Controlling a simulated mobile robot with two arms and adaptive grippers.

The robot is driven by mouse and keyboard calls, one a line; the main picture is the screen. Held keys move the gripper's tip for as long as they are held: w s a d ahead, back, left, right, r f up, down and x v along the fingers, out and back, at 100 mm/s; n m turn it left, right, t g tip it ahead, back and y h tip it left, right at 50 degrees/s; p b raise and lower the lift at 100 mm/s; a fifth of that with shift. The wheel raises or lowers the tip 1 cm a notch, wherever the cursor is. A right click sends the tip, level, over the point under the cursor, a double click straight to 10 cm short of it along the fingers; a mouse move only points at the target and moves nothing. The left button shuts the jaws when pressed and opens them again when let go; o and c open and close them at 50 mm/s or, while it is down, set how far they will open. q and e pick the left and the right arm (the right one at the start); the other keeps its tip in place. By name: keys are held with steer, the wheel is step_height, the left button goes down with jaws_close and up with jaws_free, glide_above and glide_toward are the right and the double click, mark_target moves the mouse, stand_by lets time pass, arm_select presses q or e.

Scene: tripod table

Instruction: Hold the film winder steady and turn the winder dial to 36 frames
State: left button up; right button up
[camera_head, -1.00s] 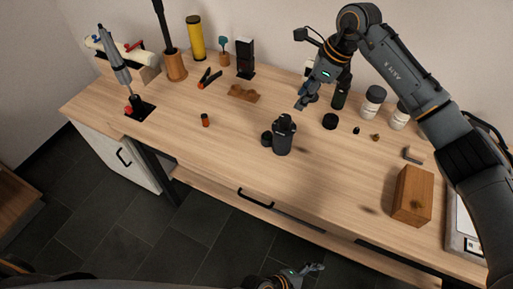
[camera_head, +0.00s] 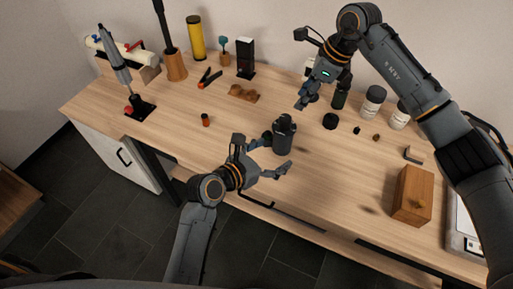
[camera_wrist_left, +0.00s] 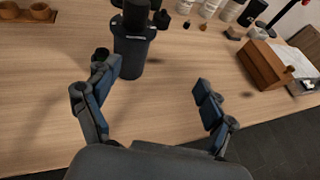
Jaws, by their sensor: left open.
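The film winder, which I take to be the black upright cylinder (camera_head: 284,140), stands on the wooden table near its front edge; it also shows in the left wrist view (camera_wrist_left: 130,52). Its dark top part, probably the dial, shows no readable marks. A small round black part is at its left side. My left gripper (camera_head: 280,156) is open and empty just in front of the winder, which lies beyond its fingers in the left wrist view (camera_wrist_left: 155,80), nearer the left finger. My right gripper (camera_head: 308,98) hangs behind and right of the winder, apart from it; its opening is unclear.
A wooden box (camera_head: 412,194) is at the right. Bare tabletop lies between winder and box.

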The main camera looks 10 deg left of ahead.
mark_target(283, 133)
arm_select(q)
steer(key=w+a+n+y, duration=0.1)
steer(key=a, duration=0.3)
steer(key=shift+t, duration=0.3)
steer(key=x, duration=1.3)
steer(key=shift+w, duration=0.25)
steer(key=shift+c, duration=0.4)
